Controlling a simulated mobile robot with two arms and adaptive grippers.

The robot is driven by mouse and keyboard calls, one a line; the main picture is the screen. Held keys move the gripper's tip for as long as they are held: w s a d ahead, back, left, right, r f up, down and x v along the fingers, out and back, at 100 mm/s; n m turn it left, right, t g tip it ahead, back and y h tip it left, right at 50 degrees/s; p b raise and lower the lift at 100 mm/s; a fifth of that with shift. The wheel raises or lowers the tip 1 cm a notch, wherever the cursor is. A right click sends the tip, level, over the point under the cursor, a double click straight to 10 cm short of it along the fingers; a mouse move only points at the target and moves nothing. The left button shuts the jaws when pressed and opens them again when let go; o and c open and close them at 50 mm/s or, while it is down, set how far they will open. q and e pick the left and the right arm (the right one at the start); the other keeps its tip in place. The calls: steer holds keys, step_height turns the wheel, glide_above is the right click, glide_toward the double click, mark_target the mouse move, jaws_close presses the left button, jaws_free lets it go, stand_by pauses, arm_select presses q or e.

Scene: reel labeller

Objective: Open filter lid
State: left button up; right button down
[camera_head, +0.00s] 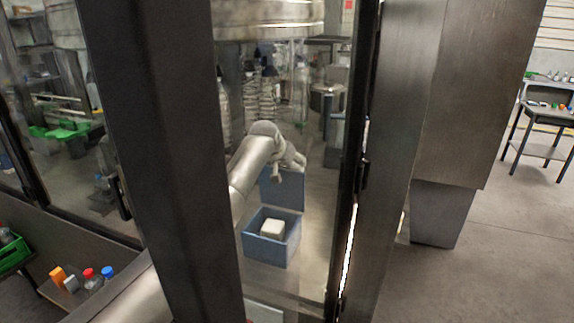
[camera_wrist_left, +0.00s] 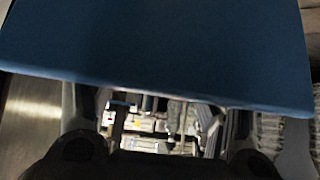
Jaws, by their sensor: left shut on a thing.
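A blue filter box (camera_head: 266,256) stands on the cabinet floor in the head view, its top open. A pale white block (camera_head: 272,228) lies inside it. The blue lid (camera_head: 284,192) stands up at the back of the box. My left gripper (camera_head: 290,168) is at the lid's upper edge, shut on the lid. In the left wrist view the lid (camera_wrist_left: 160,50) fills the upper part, and the gripper's fingers show below it at the left and right. The exact contact is hidden behind the lid. My right gripper is not in view.
A dark cabinet post (camera_head: 160,140) and a thin dark frame (camera_head: 352,170) flank the opening my arm reaches through. A large metal cylinder (camera_head: 266,22) hangs above. Small bottles with red and blue caps (camera_head: 92,275) stand at the lower left.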

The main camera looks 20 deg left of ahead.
arm_select(q)
steer(key=shift+s+d+f, duration=0.1)
steer(key=shift+s+f, duration=0.05)
steer(key=shift+f, duration=0.35)
steer(key=shift+s+f, duration=0.15)
steer(key=shift+f, duration=0.35)
steer(key=o, duration=1.3)
steer(key=shift+o, duration=0.9)
steer(key=shift+w, duration=0.1)
steer(key=v, duration=1.1)
steer(key=shift+r, duration=0.55)
steer(key=shift+w, duration=0.1)
